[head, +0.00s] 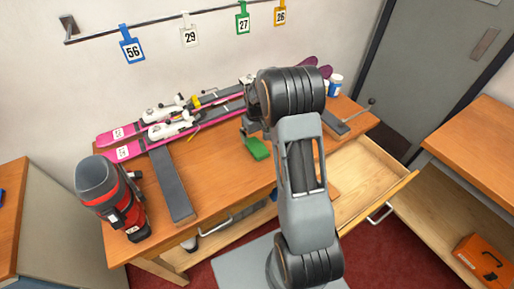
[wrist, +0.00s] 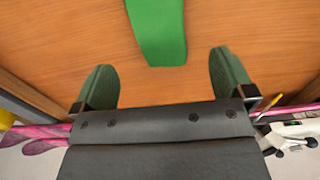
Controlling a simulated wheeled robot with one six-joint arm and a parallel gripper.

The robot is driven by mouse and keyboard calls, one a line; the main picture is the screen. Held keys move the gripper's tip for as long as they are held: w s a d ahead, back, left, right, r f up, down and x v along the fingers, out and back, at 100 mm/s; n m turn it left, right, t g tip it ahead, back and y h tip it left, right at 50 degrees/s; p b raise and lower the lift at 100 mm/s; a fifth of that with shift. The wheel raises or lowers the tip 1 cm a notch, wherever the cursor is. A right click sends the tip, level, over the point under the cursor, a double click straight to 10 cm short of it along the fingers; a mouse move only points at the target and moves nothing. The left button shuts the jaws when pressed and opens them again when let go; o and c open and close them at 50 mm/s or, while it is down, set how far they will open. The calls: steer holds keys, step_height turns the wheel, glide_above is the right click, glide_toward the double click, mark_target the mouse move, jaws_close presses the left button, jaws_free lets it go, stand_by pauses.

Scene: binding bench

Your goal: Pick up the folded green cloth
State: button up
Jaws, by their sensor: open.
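The folded green cloth (head: 257,149) lies on the wooden bench top, near the middle of the bench in the head view. In the wrist view the cloth (wrist: 158,30) shows at the top centre, cut off by the frame edge. My gripper (wrist: 165,80) is open, its two dark green fingers spread wide. The near end of the cloth lies between and beyond the fingertips in the picture, and nothing is between the fingers. In the head view my arm hides part of the bench, and the gripper's fingers are mostly hidden.
Pink skis (head: 125,149) with bindings lie along the back of the bench (head: 215,165). A red and black ski boot (head: 110,195) stands at the left end, beside a dark bar (head: 170,185). A drawer (head: 360,180) stands open at the right front. Numbered tags hang above.

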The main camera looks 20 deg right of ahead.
mark_target(257, 146)
steer(key=shift+s+d+f+p, duration=0.1)
steer(key=shift+f+p, duration=0.55)
steer(key=shift+f, duration=2.7)
steer(key=shift+c, duration=0.3)
steer(key=c, duration=1)
steer(key=shift+r, duration=0.2)
steer(key=shift+r, duration=0.2)
step_height(257, 146, up, 2)
steer(key=shift+r, duration=0.25)
steer(key=s+a+r+b, duration=0.1)
steer(key=s+r, duration=0.2)
steer(key=s, duration=0.1)
steer(key=s+a+r, duration=0.1)
steer(key=s+r, duration=0.2)
steer(key=s, duration=0.2)
steer(key=s+r+b, duration=0.1)
steer(key=s+r, duration=0.2)
steer(key=s, duration=0.1)
steer(key=shift+s+a+r+b, duration=0.35)
steer(key=shift+s+a+r, duration=0.05)
